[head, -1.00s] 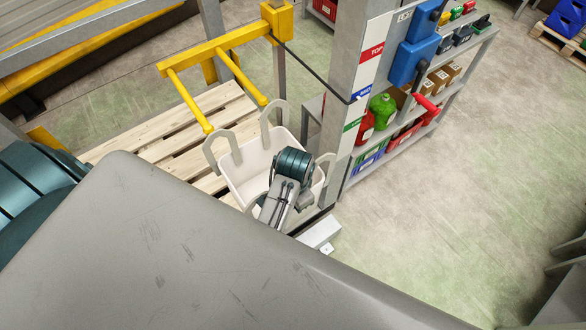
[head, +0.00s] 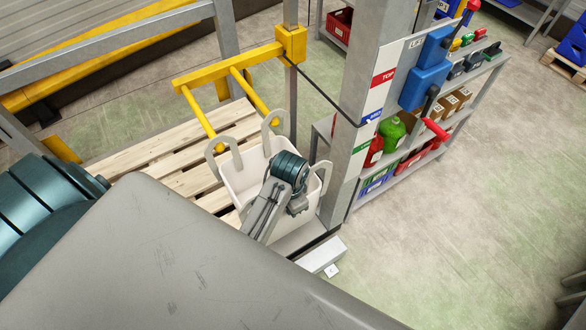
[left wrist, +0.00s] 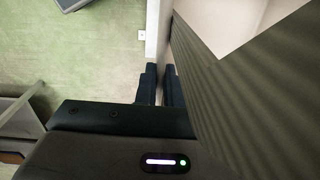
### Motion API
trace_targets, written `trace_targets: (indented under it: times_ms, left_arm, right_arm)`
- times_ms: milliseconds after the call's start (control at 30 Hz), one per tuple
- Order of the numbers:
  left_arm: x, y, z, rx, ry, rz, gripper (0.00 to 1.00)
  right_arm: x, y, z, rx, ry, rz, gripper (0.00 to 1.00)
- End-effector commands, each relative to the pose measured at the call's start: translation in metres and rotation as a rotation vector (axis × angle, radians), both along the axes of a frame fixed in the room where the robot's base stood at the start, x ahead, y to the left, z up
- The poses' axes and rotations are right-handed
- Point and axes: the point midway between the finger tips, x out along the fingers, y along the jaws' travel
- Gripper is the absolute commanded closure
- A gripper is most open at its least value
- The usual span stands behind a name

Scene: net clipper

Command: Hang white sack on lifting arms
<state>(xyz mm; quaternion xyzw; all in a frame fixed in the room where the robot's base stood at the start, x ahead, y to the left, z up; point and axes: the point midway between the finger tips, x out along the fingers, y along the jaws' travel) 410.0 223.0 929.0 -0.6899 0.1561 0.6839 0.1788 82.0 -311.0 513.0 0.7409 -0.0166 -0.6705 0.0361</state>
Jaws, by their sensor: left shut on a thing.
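The white sack (head: 245,183), with grey loops at its corners, is held upright and open over the pallet. Two yellow lifting arms (head: 202,117) reach toward it from a yellow crossbar. Their tips appear close to the left loop (head: 222,155) and the back loop (head: 272,122); I cannot tell whether they pass through. My left gripper (head: 299,206) is at the sack's right side, shut on it. In the left wrist view, its dark fingers (left wrist: 160,85) are close together beside the sack's pale wall (left wrist: 235,22). The exact grip is partly hidden. My right gripper is not in view.
A wooden pallet (head: 150,187) lies under the lifting arms. A grey post (head: 362,100) with coloured labels stands right of the sack. A blue box (head: 425,80) with a red-handled lever is on it. Shelves (head: 455,118) stand behind. Open floor lies at the right.

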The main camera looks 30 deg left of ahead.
Motion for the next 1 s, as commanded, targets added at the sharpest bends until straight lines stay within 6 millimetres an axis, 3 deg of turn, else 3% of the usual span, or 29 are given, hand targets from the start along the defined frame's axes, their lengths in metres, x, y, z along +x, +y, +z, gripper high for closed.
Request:
trace_targets:
  times_ms: [1000]
  left_arm:
    - [0.033,0.064,0.000,0.003,0.000,-0.001,1.00]
  right_arm:
    - [0.000,0.000,0.000,0.001,0.000,0.000,0.71]
